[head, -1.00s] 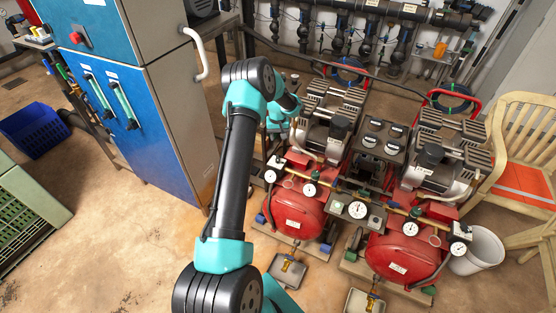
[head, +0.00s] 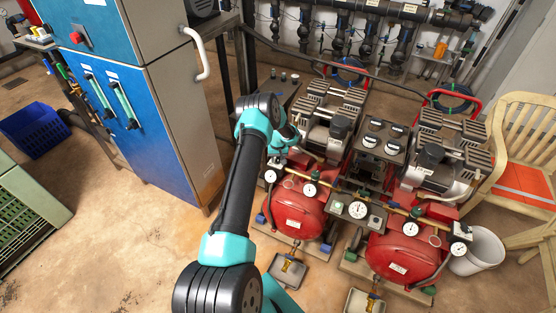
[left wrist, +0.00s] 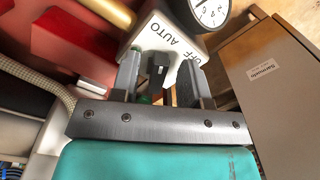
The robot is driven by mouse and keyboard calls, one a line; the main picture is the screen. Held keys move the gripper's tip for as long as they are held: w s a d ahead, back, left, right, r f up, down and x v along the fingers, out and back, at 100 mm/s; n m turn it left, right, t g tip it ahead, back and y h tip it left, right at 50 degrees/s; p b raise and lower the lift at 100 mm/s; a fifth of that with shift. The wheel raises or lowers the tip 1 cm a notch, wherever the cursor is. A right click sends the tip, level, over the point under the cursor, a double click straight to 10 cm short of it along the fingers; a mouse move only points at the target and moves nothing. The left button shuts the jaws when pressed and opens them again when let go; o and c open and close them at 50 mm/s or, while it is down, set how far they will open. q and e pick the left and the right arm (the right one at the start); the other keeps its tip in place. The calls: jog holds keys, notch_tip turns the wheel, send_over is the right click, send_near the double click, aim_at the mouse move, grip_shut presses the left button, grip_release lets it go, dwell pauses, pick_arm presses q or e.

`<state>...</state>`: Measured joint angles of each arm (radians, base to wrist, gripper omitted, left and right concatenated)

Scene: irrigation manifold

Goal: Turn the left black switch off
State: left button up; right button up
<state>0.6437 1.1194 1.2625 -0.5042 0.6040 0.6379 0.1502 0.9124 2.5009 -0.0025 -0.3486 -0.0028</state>
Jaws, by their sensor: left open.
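The left black switch (left wrist: 157,66) shows in the left wrist view as a small black lever on a pale grey box (left wrist: 150,38) lettered AUTO and OFF. My left gripper (left wrist: 158,74) is open, with one finger on each side of the lever. I cannot tell whether either finger touches it. In the head view my left arm reaches to the left end of the left red compressor (head: 296,214). The lever cannot be made out there, and the gripper is mostly hidden by the wrist. My right gripper is not in view.
A dial gauge (left wrist: 208,12) sits close beside the box in the left wrist view. A tall blue and grey cabinet (head: 165,120) stands left of my arm. A second red compressor (head: 405,256) stands to the right, near a white bucket (head: 480,250).

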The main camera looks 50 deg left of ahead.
pick_arm(q)
jog(key=shift+f, duration=0.2)
grip_shut()
dwell(0.3)
jog(key=shift+m, duration=0.4)
jog(key=m, duration=0.5)
jog(key=shift+s+a+m, duration=0.25)
jog(key=shift+a+m, duration=0.1)
jog(key=shift+m, duration=0.05)
jog(key=m, duration=0.5)
jog(key=shift+a, duration=0.35)
jog(key=shift+m, duration=0.3)
